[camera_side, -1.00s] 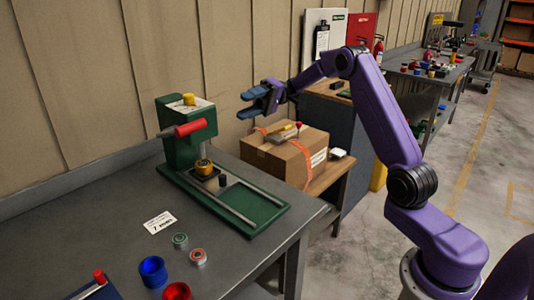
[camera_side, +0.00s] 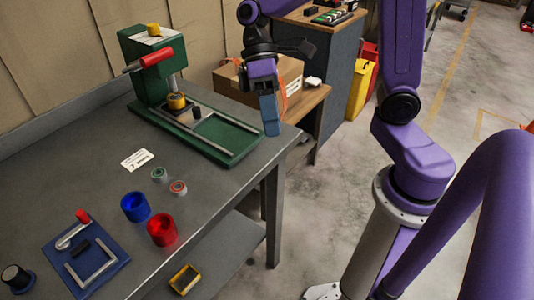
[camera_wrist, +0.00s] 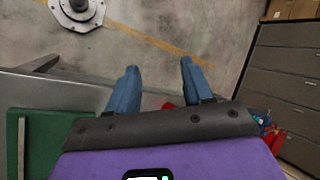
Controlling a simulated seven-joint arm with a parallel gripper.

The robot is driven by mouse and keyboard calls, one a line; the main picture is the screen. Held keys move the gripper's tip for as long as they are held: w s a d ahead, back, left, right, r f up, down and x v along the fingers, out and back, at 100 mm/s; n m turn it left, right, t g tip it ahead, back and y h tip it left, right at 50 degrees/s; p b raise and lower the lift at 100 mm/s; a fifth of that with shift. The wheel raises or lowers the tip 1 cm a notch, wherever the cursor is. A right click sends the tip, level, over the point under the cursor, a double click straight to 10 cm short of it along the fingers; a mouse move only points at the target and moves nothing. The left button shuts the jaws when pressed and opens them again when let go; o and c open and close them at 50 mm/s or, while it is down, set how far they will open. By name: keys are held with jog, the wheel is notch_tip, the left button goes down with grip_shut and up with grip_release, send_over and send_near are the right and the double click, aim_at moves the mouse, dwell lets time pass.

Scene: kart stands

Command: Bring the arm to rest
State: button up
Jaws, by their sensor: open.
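My gripper (camera_side: 271,128) points downward in the side view, just off the right end of the bench, beside the green press base. In the wrist view my gripper (camera_wrist: 157,80) shows two blue fingers spread apart with nothing between them. Concrete floor lies beneath them. In the side view the fingers overlap each other, so the gap does not show there.
A green press (camera_side: 153,60) with a red handle stands on the grey bench (camera_side: 100,185). A blue cup (camera_side: 135,207), a red cup (camera_side: 162,230) and two small rings lie in front. A cardboard box (camera_side: 228,82) stands behind my gripper. Open floor lies right of the bench.

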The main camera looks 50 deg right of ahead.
jog(key=s+d+f+n+t+h, duration=0.4)
jog(key=s+d+n+t, duration=0.1)
jog(key=s, duration=0.6)
jog(key=shift+s+d+t, duration=0.2)
jog(key=shift+d+t, duration=0.4)
jog(key=shift+d, duration=0.4)
